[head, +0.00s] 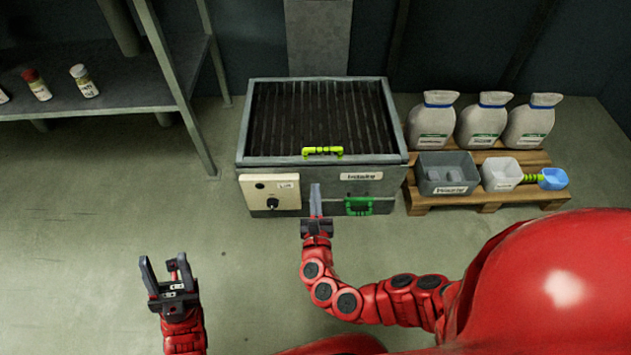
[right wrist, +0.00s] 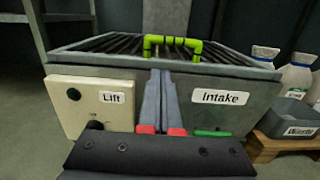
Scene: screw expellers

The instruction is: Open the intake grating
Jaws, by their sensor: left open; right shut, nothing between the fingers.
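The intake grating (head: 318,118) is a dark slatted panel in the top of a grey metal box (head: 225,0). THINGS: The intake grating (head: 318,118) is a dark slatted panel lying flat in the top of a grey metal box (head: 222,166). A yellow-green handle (head: 322,151) sits at its front edge, and the handle also shows in the right wrist view (right wrist: 172,46). My right gripper (head: 316,188) is shut and empty in front of the box, below the handle. In the right wrist view its closed fingers (right wrist: 161,90) point at the front face, between the "Lift" panel and the "Intake" label. My left gripper (head: 163,262) is open and empty over the floor at the lower left.
A cream "Lift" panel (head: 270,193) with a dark knob and a green handle (head: 358,206) are on the box front. A pallet (head: 480,192) at right bears white sacks, bins and a blue scoop. A shelf (head: 90,105) with bottles stands at left. The floor between is clear.

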